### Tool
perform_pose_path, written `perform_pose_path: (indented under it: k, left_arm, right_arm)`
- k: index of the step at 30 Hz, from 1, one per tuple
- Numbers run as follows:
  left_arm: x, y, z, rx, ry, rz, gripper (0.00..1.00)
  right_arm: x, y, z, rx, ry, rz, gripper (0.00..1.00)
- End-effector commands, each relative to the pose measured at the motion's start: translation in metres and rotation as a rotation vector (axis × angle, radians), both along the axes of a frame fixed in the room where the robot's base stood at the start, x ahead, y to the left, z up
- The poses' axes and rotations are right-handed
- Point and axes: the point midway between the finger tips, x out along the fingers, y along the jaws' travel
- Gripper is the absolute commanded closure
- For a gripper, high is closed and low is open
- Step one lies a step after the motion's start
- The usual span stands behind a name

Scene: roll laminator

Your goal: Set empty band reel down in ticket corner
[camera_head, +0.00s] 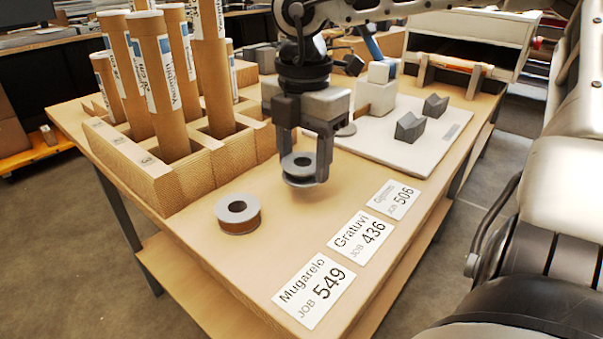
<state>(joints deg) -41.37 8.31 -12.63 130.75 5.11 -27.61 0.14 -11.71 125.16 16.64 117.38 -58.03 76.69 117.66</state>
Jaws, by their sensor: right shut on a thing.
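My right gripper (302,172) points down over the table (265,265) and is shut on a small grey reel (298,162) with a hole in its middle. No brown band shows on this reel. It is close above the tabletop; I cannot tell whether it touches. Three white tickets lie in a row along the table's right front edge: Mugarelo 549 (314,290), Gratuvi 436 (361,238) and a smaller-looking 506 ticket (394,199). The held reel is behind and left of them. My left gripper is not in view.
A reel with a brown band (238,213) lies at the front left of the held reel. A cardboard divided box (140,172) with several upright tubes stands at left. A pale board (392,150) with grey blocks lies behind. Bare tabletop lies between the banded reel and tickets.

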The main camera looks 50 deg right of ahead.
Motion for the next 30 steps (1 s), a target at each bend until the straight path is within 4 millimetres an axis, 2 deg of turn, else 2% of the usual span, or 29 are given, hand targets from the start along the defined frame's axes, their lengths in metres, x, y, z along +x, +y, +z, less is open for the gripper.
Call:
perform_pose_path:
  k: [8,15,20,21,22,23,30]
  left_arm:
    - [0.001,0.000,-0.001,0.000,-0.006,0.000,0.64]
    - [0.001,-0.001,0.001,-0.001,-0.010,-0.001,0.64]
    - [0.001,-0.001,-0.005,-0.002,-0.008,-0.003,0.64]
    - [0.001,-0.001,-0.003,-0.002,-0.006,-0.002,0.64]
    - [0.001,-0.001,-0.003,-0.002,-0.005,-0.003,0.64]
    - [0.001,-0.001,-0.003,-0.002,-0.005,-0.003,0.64]
    - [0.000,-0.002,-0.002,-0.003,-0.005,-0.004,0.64]
  right_arm:
    - [0.003,0.001,-0.033,0.001,0.002,0.001,0.71]
    - [0.003,0.001,-0.034,0.000,0.000,0.001,0.71]
    - [0.003,0.001,-0.038,-0.001,0.000,0.000,0.71]
    - [0.003,0.001,-0.036,-0.001,0.000,0.000,0.37]
    - [0.003,0.001,-0.036,-0.001,0.000,0.001,0.29]
    - [0.003,0.001,-0.036,-0.001,0.000,0.000,0.26]
    - [0.003,0.001,-0.036,0.000,0.001,0.001,0.26]
